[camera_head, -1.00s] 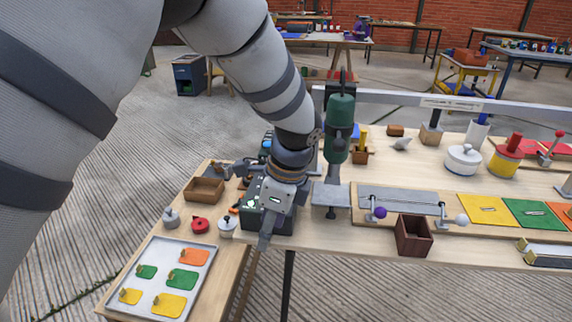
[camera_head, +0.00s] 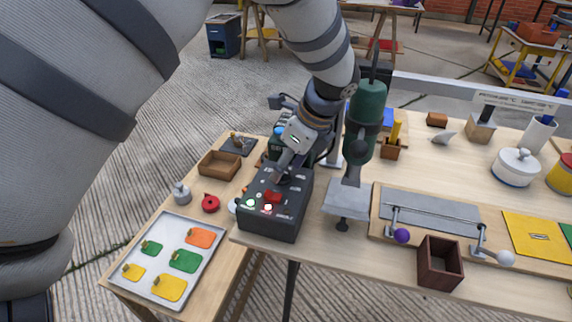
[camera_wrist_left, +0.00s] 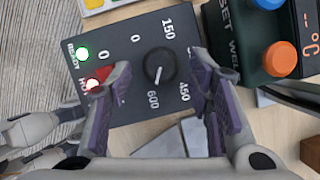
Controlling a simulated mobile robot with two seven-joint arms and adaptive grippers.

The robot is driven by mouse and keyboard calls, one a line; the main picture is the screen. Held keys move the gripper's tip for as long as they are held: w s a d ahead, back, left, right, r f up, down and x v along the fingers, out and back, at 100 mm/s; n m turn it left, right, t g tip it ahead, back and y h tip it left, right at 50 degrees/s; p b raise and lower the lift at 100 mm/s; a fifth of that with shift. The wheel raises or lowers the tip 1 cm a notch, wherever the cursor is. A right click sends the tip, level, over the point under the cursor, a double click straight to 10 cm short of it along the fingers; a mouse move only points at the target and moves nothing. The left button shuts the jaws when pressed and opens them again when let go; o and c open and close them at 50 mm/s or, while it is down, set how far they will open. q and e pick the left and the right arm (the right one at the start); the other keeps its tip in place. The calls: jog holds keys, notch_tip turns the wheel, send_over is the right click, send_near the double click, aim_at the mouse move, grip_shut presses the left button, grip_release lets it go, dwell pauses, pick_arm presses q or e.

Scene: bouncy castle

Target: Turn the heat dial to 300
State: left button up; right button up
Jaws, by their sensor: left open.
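The black control box (camera_head: 262,218) stands at the left end of the workbench. Its round black heat dial (camera_wrist_left: 160,66) shows in the left wrist view, with labels 0, 150, 450 and 600 around it; the 300 label is not visible, on the side where a finger covers the panel. A pale mark on the dial seems to point toward the 600 side. My left gripper (camera_wrist_left: 161,68) is open, with one finger on each side of the dial; contact cannot be told. In the head view the gripper (camera_head: 286,172) is over the box's far part. My right gripper is not in view.
The box also carries a lit green lamp (camera_wrist_left: 82,53) and a red switch (camera_head: 272,197). A second device with an orange button (camera_wrist_left: 281,59) stands close behind. A green drill press (camera_head: 365,120) is just right of my arm. A tray (camera_head: 206,273) of coloured cards lies at front left.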

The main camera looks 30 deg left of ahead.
pick_arm(q)
jog(key=shift+a+f, duration=0.2)
jog(key=shift+f, duration=0.3)
grip_shut()
jog(key=shift+n, duration=0.3)
